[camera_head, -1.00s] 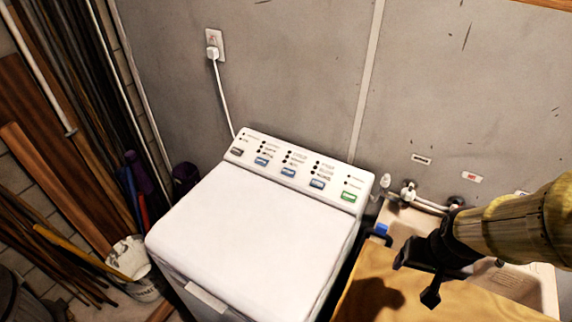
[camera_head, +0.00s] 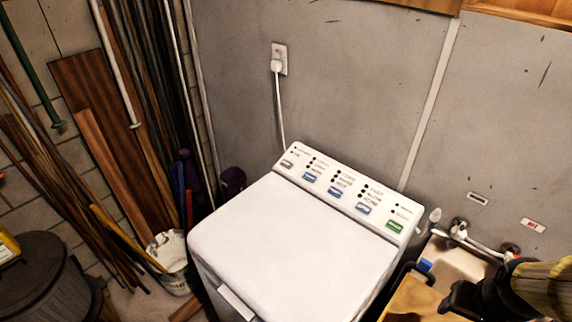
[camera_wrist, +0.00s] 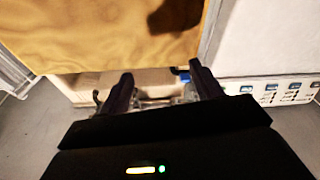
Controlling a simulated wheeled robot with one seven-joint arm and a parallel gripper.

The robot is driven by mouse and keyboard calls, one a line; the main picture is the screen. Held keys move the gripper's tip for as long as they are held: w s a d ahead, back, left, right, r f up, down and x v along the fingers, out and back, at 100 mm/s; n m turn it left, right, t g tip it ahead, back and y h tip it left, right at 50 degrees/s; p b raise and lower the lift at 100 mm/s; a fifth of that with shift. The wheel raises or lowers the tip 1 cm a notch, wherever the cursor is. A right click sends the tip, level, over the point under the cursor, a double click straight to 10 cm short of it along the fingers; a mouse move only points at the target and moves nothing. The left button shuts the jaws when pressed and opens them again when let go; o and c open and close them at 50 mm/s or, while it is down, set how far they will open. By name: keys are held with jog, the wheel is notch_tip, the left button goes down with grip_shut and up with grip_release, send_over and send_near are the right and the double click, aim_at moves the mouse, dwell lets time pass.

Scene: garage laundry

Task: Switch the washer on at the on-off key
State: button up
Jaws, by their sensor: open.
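The white washer (camera_head: 290,255) stands against the grey wall with its lid shut. Its sloped control panel (camera_head: 345,192) carries a grey key (camera_head: 287,164) at the left, several blue keys and a green key (camera_head: 395,227) at the right end. Which one is the on-off key I cannot read. My gripper (camera_head: 462,302) is at the lower right of the head view, to the right of the washer and apart from the panel. In the wrist view my gripper (camera_wrist: 158,88) is open and empty, with the panel (camera_wrist: 275,92) at the right edge.
A wooden board (camera_head: 415,300) lies right of the washer, over a sink (camera_head: 455,262) with taps (camera_head: 460,230) behind it. A white bucket (camera_head: 170,255) and leaning poles and planks stand to the left. A plugged cord runs up the wall.

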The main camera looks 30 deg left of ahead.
grip_shut()
dwell(1.4)
